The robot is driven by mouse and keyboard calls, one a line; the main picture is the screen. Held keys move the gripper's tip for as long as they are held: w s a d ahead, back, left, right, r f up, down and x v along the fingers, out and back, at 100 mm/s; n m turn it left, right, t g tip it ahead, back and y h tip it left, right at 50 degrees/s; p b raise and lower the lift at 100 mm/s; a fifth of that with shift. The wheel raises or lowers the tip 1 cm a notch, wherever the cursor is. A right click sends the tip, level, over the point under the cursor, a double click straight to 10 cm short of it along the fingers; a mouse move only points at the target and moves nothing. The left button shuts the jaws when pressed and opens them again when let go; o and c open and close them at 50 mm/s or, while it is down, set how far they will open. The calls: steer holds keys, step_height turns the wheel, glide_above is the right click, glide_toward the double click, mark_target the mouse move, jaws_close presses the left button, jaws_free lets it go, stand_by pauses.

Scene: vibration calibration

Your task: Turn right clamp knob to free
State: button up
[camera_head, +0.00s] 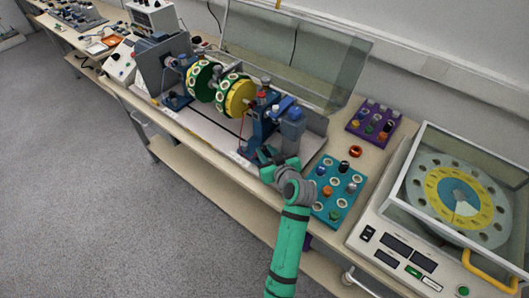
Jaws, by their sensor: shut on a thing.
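The vibration rig stands on the bench with two green-and-yellow discs (238,97) on a shaft. At its right end is a blue bearing stand (261,126) with a red part on top, beside a blue-grey block (292,122). My gripper (264,154) reaches in from the front and is shut at the foot of this right stand, where the right clamp knob is. The knob itself is hidden by the dark fingers, so its turn position cannot be told. The left blue stand (178,101) is at the far end of the shaft.
A clear cover (295,50) stands raised behind the rig. To the right lie a teal tray (322,206) and a purple tray (358,123) with small parts, and a red ring (355,151). A balance machine (396,243) with a round dial fills the right end.

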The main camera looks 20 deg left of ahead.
steer(key=shift+w+d+n+g+y, duration=0.15)
steer(key=shift+n+g+y, duration=0.3)
steer(key=shift+n+g, duration=0.25)
steer(key=shift+w+d+n+g+y, duration=0.2)
steer(key=shift+n+g+y, duration=0.3)
steer(key=shift+n+g, duration=0.2)
steer(key=shift+w+d+n+g+y, duration=0.1)
steer(key=shift+w+n+g+y, duration=0.05)
steer(key=shift+n+g+y, duration=0.4)
steer(key=shift+f+n+g, duration=0.1)
steer(key=shift+n+g, duration=0.15)
steer(key=shift+n, duration=0.1)
steer(key=o, duration=0.8)
steer(key=v, duration=0.9)
steer(key=shift+d, duration=0.15)
steer(key=shift+s+d+r, duration=0.25)
steer(key=shift+s+d, duration=0.2)
steer(key=shift+d, duration=0.1)
